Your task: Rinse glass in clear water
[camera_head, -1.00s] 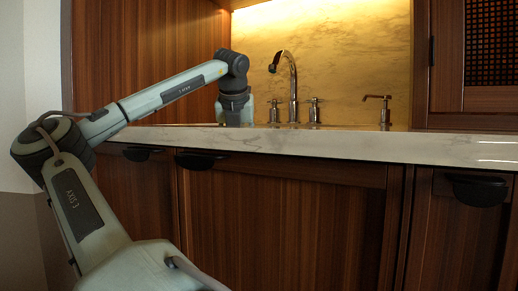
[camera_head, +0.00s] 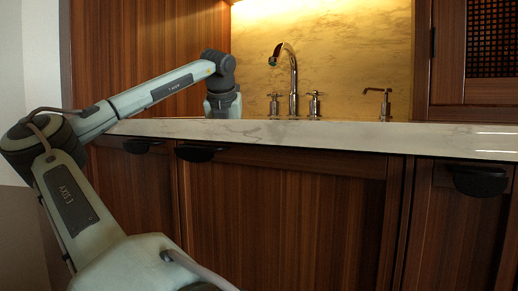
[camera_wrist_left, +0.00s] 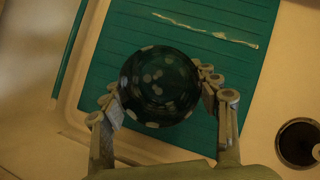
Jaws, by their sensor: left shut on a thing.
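The glass (camera_wrist_left: 160,86) is dark and round, with pale dots, seen from above in the left wrist view. My left gripper (camera_wrist_left: 163,90) has its fingers on either side of the glass and is shut on it. The glass is over a green ribbed mat (camera_wrist_left: 180,30); I cannot tell whether it touches the mat. In the head view the curved metal faucet (camera_head: 293,82) stands behind the counter, right of my left wrist. The counter hides my left gripper and the glass there. No water is visible. My right gripper is in neither view.
A round dark drain opening (camera_wrist_left: 298,143) lies right of the glass. Two tap handles (camera_head: 314,104) (camera_head: 273,105) flank the faucet, and a small spout (camera_head: 383,103) stands to the right. The marble counter edge (camera_head: 330,135) runs across the front. A wooden panel (camera_head: 150,50) rises at left.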

